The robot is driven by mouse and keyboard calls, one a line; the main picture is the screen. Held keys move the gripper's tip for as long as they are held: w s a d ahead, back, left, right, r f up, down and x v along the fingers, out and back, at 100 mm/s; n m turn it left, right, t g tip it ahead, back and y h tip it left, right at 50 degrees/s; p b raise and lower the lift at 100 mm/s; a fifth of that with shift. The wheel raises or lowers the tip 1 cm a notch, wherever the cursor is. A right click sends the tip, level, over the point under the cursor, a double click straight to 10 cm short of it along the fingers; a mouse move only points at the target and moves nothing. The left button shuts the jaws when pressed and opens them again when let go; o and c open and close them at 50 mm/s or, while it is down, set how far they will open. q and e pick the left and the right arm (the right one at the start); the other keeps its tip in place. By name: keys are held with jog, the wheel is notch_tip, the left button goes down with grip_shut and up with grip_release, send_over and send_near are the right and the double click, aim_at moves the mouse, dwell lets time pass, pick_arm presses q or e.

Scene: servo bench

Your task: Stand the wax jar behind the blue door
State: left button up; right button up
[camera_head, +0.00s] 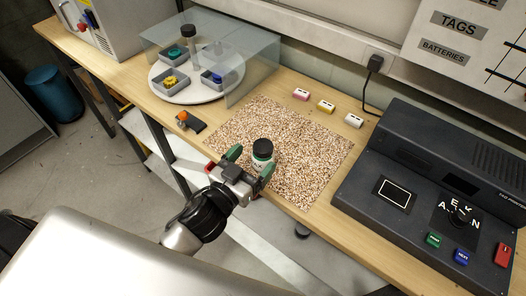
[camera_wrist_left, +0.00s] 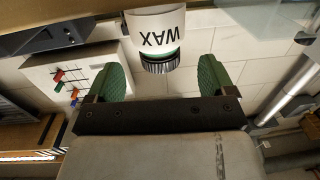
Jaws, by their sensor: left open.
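The wax jar (camera_head: 263,158), white and green with a black lid, stands upright on the speckled mat (camera_head: 310,150) near the bench's front edge. It also shows upside down in the left wrist view (camera_wrist_left: 160,24), where "WAX" can be read. My left gripper (camera_head: 249,163) is open at the jar's near side, its green fingertips spread to either side of it. My right gripper is not in view. I can make out no blue door.
A dark console (camera_head: 400,180) fills the right. Pink, yellow and white blocks (camera_head: 326,106) lie behind the mat. A grey box (camera_head: 120,22) stands far left.

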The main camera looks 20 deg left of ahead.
aim_at(257, 156)
pick_arm(q)
jog(key=p+x, duration=0.1)
jog(key=x, duration=0.3)
jog(key=shift+w+d+f, duration=0.1)
jog(key=shift+w+f, duration=0.05)
jog(key=shift+w, duration=0.2)
jog(key=shift+s, duration=0.1)
jog(key=shift+c, duration=0.3)
